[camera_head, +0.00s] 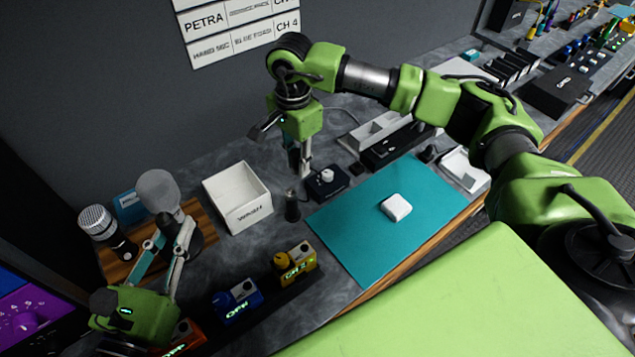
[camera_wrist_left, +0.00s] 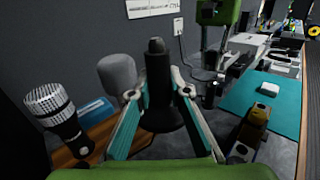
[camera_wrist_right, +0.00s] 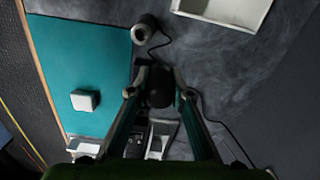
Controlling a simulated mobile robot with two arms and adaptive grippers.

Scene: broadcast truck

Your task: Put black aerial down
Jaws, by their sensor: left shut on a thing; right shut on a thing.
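My left gripper (camera_head: 172,228) is at the lower left. In the left wrist view its two fingers are shut on a black tapered piece (camera_wrist_left: 158,82) with a narrow top and a flared base, held upright. My right gripper (camera_head: 303,168) points down over the grey worktop, left of the teal mat. In the right wrist view its fingertips are shut on a small black rounded piece (camera_wrist_right: 160,90), seen nearly end-on. That piece is hard to make out in the head view. I cannot tell by shape alone which held piece is the black aerial.
A black cylinder (camera_head: 292,206) stands beside a white labelled box (camera_head: 239,198). A white block (camera_head: 396,207) lies on the teal mat (camera_head: 350,235), which has much free room. Coloured units (camera_head: 295,262) line the front. A silver microphone (camera_head: 97,222) and grey-headed microphone (camera_head: 158,190) are at left.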

